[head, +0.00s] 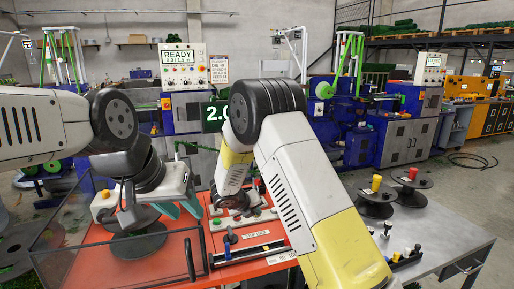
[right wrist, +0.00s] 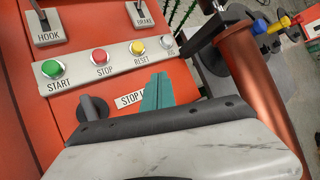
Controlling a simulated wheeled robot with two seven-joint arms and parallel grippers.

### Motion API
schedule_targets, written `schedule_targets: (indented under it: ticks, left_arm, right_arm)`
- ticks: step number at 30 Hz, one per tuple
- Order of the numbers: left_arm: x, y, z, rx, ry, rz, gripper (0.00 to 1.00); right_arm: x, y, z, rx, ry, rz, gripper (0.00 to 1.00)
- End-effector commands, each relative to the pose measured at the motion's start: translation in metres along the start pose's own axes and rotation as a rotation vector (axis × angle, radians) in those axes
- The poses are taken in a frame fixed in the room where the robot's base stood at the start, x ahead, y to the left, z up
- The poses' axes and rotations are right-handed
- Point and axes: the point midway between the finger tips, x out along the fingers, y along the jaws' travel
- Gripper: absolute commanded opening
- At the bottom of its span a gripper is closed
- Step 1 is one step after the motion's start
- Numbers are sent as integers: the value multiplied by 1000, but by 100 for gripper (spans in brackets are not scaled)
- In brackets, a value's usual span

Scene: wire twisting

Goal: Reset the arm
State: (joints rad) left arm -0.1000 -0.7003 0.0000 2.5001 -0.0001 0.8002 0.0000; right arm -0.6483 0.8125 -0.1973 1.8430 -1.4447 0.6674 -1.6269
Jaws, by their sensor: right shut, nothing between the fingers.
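My right gripper (right wrist: 157,92) is shut and empty. Its teal fingertips are together above the red panel (right wrist: 30,120), below the yellow RESET button (right wrist: 138,43) and beside a partly covered "STOP L…" label. They look apart from the buttons. The red STOP button (right wrist: 99,56) and green START button (right wrist: 53,69) lie further left on the same pale strip. In the head view, my right forearm hides part of the panel. My left gripper (head: 180,206) hangs over the left of the red bench, its teal fingers apart with nothing seen between them.
The HOOK lever (right wrist: 42,18) and BRAKE lever (right wrist: 140,12) stand beyond the buttons. A grey knob (right wrist: 92,110) is left of my fingertips. A copper-coloured cylinder (right wrist: 262,85) stands at right. In the head view, a black spool (head: 137,242) sits below my left gripper; a grey table (head: 440,235) is at right.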

Motion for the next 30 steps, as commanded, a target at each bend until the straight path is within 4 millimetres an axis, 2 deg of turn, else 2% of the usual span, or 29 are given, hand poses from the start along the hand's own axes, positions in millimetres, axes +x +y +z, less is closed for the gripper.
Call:
schedule_targets:
  ticks: [1,11,17,23,27,30]
  left_arm:
    - [0,0,0,0,1,0,36]
    - [0,0,0,0,0,0,36]
    - [0,0,0,0,0,0,36]
    - [0,0,0,0,0,0,36]
    - [0,0,0,0,0,0,36]
    - [0,0,0,0,0,0,36]
  right_arm:
    - [-4,-8,2,38,4,-2,0]
    - [-24,-47,-2,300,55,-1,0]
    - [-48,-87,-10,580,111,-2,0]
    - [-86,-140,-28,1005,194,-9,0]
    - [-130,-184,-56,1444,287,-18,0]
    - [-164,-208,-79,1766,364,-29,0]
